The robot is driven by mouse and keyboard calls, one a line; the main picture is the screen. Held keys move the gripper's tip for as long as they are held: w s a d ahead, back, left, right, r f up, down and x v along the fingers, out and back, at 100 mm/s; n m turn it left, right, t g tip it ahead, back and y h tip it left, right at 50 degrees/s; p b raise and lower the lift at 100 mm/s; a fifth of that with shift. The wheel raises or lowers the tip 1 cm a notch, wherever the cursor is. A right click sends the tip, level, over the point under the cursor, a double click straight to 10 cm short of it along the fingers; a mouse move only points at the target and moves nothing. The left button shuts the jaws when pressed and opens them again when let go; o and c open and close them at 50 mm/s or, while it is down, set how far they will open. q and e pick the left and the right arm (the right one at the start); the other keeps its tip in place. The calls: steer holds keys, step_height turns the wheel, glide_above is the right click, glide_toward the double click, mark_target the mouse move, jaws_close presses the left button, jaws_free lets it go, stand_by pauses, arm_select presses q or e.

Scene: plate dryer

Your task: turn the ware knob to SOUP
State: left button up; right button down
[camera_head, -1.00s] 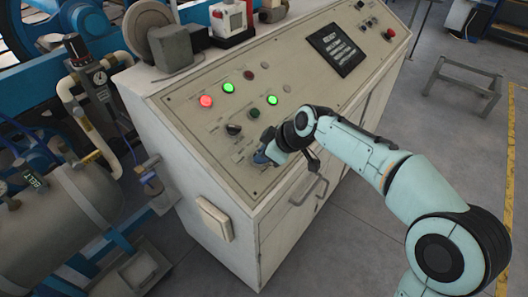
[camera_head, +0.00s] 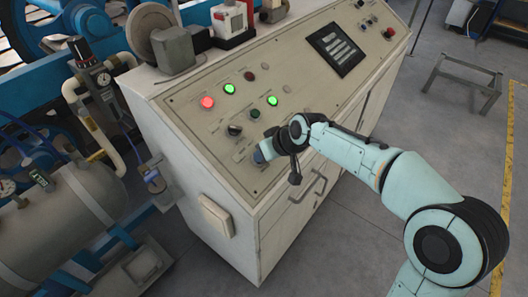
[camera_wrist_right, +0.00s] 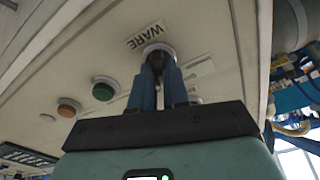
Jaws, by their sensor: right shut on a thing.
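The ware knob (camera_wrist_right: 157,56) is a dark knob on a round grey base, beside the printed WARE label (camera_wrist_right: 145,36) in the right wrist view. My right gripper (camera_wrist_right: 158,82) has its two blue fingers shut on the knob, one on each side. In the head view my right gripper (camera_head: 264,152) is at the panel's lower front edge, where its fingers and wrist hide the knob. The knob's pointer and the SOUP mark cannot be read. My left gripper is in neither view.
The sloped control panel (camera_head: 300,75) carries a black knob (camera_head: 234,130), a red light (camera_head: 207,102), green lights (camera_head: 229,88) and a dark screen (camera_head: 338,49). Door handles stick out below its front edge.

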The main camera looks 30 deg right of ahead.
stand_by(0.4)
steer(key=c, duration=1.1)
jaws_free()
steer(key=p+v, duration=0.1)
steer(key=v, duration=1.2)
steer(key=shift+s+r, duration=0.2)
